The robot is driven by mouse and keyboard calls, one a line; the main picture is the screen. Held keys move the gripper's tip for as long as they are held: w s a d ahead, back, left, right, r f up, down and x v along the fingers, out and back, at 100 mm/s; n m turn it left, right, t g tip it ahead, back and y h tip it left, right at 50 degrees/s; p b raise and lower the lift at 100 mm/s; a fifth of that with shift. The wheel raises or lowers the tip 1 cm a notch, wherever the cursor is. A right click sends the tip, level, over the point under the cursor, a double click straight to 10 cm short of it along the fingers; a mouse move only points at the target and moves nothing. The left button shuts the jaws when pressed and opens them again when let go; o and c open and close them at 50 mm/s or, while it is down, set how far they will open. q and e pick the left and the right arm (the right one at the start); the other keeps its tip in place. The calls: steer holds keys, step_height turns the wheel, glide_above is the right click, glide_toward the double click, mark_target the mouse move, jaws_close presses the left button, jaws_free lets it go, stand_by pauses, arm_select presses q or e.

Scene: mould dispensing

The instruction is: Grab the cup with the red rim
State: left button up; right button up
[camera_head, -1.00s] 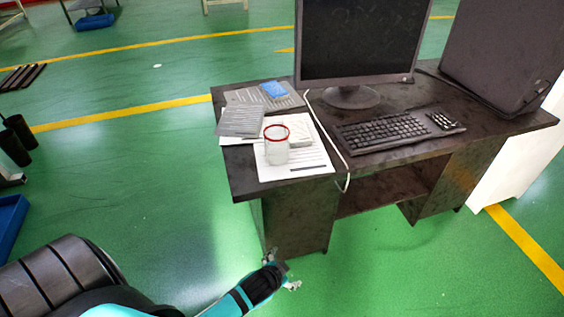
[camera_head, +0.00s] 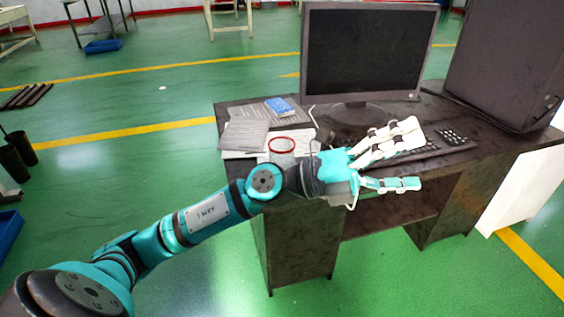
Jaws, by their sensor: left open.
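The clear cup with the red rim (camera_head: 282,152) stands upright on papers on the desk's left part. Its lower part is hidden behind my left arm. My left gripper (camera_head: 413,160) is open and empty, to the right of the cup, in front of the keyboard and over the desk's front edge. Its pale fingers point right, away from the cup. My right gripper is out of view.
The dark desk (camera_head: 460,165) carries a monitor (camera_head: 365,50), a keyboard (camera_head: 418,149) partly behind my fingers, and a black computer case (camera_head: 500,65). Papers (camera_head: 243,136) and a small blue object (camera_head: 280,107) lie behind and left of the cup. Green floor surrounds the desk.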

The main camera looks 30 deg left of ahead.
arm_select(q)
step_height(320, 180, down, 3)
steer(key=m+g+y, duration=0.3)
steer(key=m+g, duration=0.1)
steer(key=m, duration=0.1)
steer(key=n+y, duration=0.3)
steer(key=y, duration=1.4)
glide_toward(282, 156)
steer(key=shift+t, duration=0.4)
steer(key=x, duration=0.2)
steer(key=a+x, duration=0.1)
steer(key=x, duration=0.2)
steer(key=b+x, duration=0.1)
steer(key=x, duration=0.2)
steer(key=shift+a+r, duration=0.15)
steer(key=shift+a, duration=0.1)
steer(key=x, duration=0.5)
steer(key=shift+w+a, duration=0.15)
steer(key=shift+w+f, duration=0.2)
steer(key=shift+f, duration=0.15)
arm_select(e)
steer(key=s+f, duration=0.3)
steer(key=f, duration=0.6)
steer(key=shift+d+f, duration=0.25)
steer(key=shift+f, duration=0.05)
arm_select(q)
steer(key=shift+c, duration=0.3)
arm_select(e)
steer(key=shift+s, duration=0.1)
